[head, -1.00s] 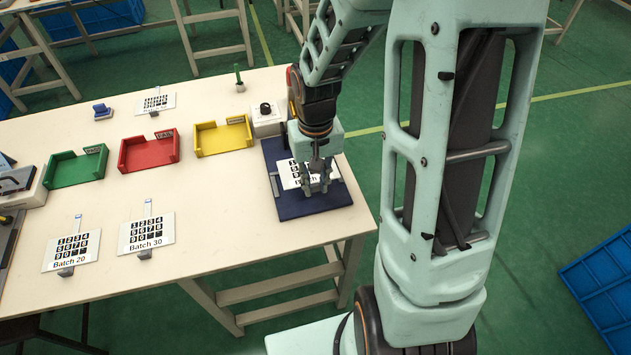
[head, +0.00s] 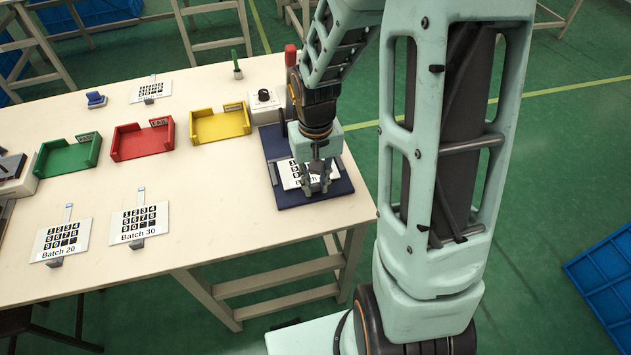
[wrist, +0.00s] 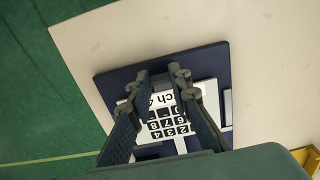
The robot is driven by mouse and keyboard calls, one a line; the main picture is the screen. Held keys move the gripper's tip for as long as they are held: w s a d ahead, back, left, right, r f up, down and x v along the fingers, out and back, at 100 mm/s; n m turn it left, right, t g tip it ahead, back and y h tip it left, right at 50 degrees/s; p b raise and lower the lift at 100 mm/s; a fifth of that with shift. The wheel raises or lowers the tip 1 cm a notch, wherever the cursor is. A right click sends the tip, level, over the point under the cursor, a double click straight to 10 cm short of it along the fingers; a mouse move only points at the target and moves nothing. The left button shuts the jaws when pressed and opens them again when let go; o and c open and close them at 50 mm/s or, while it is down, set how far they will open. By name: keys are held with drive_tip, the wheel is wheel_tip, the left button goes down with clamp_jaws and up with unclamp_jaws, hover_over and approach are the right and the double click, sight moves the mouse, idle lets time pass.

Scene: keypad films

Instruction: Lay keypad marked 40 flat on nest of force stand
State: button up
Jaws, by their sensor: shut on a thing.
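My gripper (head: 318,180) is over the dark blue base of the force stand (head: 325,195) at the right end of the table. It is shut on a white keypad (head: 289,175) with black keys, which lies low over the base. In the wrist view the keypad (wrist: 166,128) shows between the fingers (wrist: 160,82), upside down, with the letters "ch 4" readable near the fingertips. The rest of its label is hidden by the fingers. The stand's base (wrist: 110,82) also shows there. I cannot tell whether the keypad touches the nest.
Keypads Batch 20 (head: 62,240) and Batch 30 (head: 139,223) lie at the front left, another keypad (head: 151,89) at the back. Green (head: 68,158), red (head: 142,141) and yellow (head: 219,123) trays stand in a row. A box with a black knob (head: 264,104) stands close behind the stand.

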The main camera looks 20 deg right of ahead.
drive_tip(key=shift+f+b, duration=0.35)
drive_tip(key=shift+f, duration=0.1)
idle(0.4)
drive_tip(key=o, duration=0.8)
drive_tip(key=shift+o, duration=0.2)
drive_tip(key=shift+r, duration=0.1)
wheel_tip(320, 180, up, 12)
